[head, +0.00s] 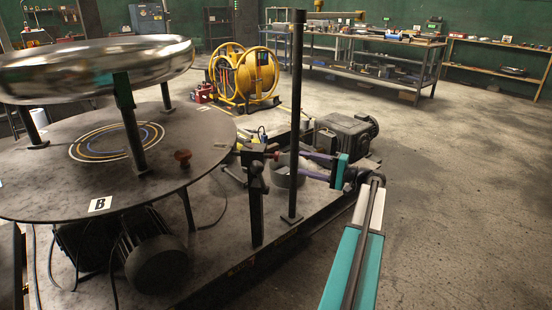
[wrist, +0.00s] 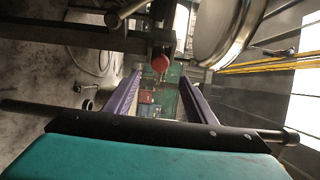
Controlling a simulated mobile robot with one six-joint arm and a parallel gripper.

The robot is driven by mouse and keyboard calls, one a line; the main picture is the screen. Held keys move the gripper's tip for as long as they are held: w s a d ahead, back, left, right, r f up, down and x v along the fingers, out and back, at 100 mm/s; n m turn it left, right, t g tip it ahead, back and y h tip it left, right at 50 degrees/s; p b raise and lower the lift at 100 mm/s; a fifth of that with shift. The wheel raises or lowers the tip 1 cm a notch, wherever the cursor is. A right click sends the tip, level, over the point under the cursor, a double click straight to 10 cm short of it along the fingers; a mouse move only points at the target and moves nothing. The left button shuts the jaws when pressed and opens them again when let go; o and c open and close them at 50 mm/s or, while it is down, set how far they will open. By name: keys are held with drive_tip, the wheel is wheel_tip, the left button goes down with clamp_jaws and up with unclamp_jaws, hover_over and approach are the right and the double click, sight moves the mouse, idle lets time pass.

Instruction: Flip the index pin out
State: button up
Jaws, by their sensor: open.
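In the wrist view a red knob (wrist: 160,63) shows ahead, between the lines of my fingers, against a dark bar. I cannot tell whether it is the same knob or the index pin's end. My gripper (head: 304,163) is open, with two purple fingers pointing left toward the bracket post. Nothing shows between its fingertips in the wrist view (wrist: 160,76), and it looks apart from the knob.
A polished metal dish (head: 100,68) sits on legs above the turntable. A tall black pole (head: 296,110) stands close to my gripper. A grey motor (head: 345,135) lies behind it. A yellow hose reel (head: 243,75) stands farther back. The floor at right is clear.

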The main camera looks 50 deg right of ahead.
sight(277, 157)
drive_tip(key=b+x, duration=0.1)
drive_tip(key=x, duration=1.1)
drive_tip(key=shift+w+a, duration=0.1)
drive_tip(key=shift+w, duration=0.05)
clamp_jaws()
